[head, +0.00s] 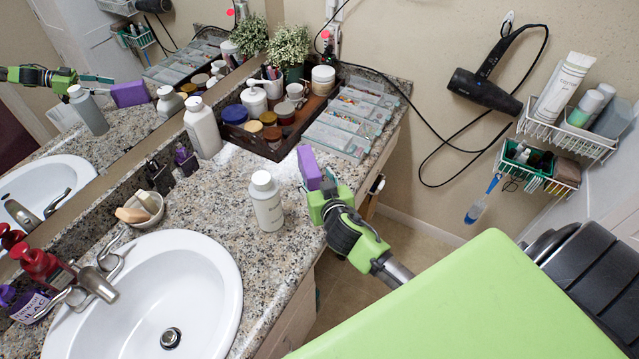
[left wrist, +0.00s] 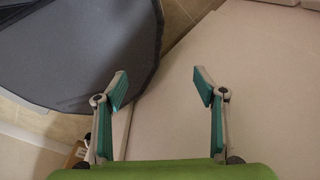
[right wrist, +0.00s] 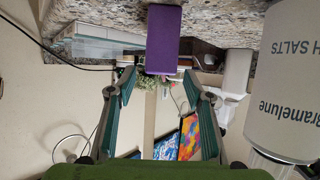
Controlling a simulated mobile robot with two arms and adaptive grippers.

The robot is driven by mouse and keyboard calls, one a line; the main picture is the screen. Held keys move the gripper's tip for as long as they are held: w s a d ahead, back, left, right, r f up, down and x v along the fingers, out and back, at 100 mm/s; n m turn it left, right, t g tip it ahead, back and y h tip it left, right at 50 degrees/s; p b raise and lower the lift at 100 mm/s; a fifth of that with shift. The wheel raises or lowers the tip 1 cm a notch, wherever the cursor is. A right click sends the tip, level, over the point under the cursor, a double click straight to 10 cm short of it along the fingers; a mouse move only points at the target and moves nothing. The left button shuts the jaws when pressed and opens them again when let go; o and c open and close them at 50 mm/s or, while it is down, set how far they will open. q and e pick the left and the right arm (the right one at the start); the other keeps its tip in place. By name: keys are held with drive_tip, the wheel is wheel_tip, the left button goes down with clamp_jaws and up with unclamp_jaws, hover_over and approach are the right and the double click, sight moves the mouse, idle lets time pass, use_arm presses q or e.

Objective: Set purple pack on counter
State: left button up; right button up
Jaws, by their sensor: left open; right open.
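The purple pack (head: 309,167) stands upright on the granite counter (head: 225,185), close to its front edge. My right gripper (head: 328,186) is just in front of the pack, on its near right side. In the upside-down right wrist view, the purple pack (right wrist: 163,42) shows beyond the spread fingertips of the right gripper (right wrist: 160,85), with nothing between the fingers. My left gripper (left wrist: 160,84) is open and empty in the left wrist view. The left gripper is not seen directly in the head view.
A white bottle (head: 266,202) stands close left of the pack; it looms large in the right wrist view (right wrist: 285,80). A clear organizer (head: 345,122) and a dark tray of jars (head: 272,150) lie behind. The sink (head: 190,270) is at the left. A mirror reflects the counter.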

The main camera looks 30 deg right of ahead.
drive_tip(key=shift+v, duration=1.9)
